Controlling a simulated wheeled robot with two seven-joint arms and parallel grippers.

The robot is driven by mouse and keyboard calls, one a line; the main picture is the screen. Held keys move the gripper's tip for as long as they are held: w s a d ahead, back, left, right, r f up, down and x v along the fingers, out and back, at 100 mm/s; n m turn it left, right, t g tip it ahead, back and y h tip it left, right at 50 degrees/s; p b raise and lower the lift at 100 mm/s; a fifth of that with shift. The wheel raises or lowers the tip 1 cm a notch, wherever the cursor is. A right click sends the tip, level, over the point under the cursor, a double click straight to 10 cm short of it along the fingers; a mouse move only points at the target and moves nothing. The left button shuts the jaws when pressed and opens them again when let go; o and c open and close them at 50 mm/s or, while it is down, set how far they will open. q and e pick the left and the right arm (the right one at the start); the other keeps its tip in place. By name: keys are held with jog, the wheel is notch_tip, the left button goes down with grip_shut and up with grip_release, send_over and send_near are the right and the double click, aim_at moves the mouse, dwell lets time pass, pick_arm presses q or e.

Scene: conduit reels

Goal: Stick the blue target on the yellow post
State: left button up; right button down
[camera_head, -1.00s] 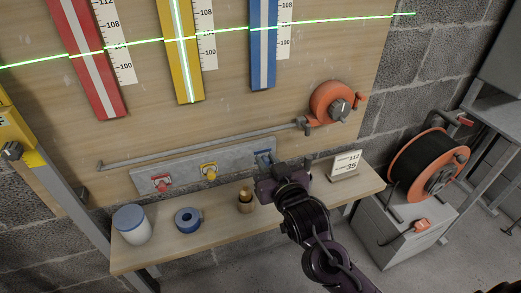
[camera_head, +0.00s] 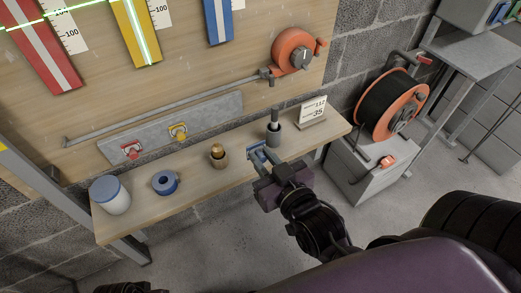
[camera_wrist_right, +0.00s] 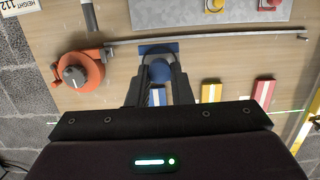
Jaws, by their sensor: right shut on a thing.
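My right gripper (camera_head: 262,165) is shut on the blue target (camera_head: 257,152) and holds it off the board, over the front edge of the wooden shelf. In the right wrist view the blue target (camera_wrist_right: 157,52) sits between the two fingers. The yellow post (camera_head: 137,35), with a pale centre stripe, is on the board at the upper left, between the red post (camera_head: 42,55) and the blue post (camera_head: 220,20). Its top is out of the head view. Only a dark bit of my left arm shows at the bottom edge; its jaws are not readable.
The grey rail (camera_head: 205,118) holds a red target (camera_head: 131,151) and a yellow target (camera_head: 178,131). The shelf (camera_head: 200,180) bears a white jar (camera_head: 110,195), blue tape (camera_head: 165,183), a brass piece (camera_head: 218,156), a grey cup (camera_head: 273,135) and a card (camera_head: 312,112). An orange reel (camera_head: 294,52) is mounted above.

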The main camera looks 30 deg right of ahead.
jog(key=shift+s+p, duration=0.4)
jog(key=shift+s, duration=0.15)
jog(key=shift+s+p, duration=1.2)
jog(key=shift+s, duration=1.15)
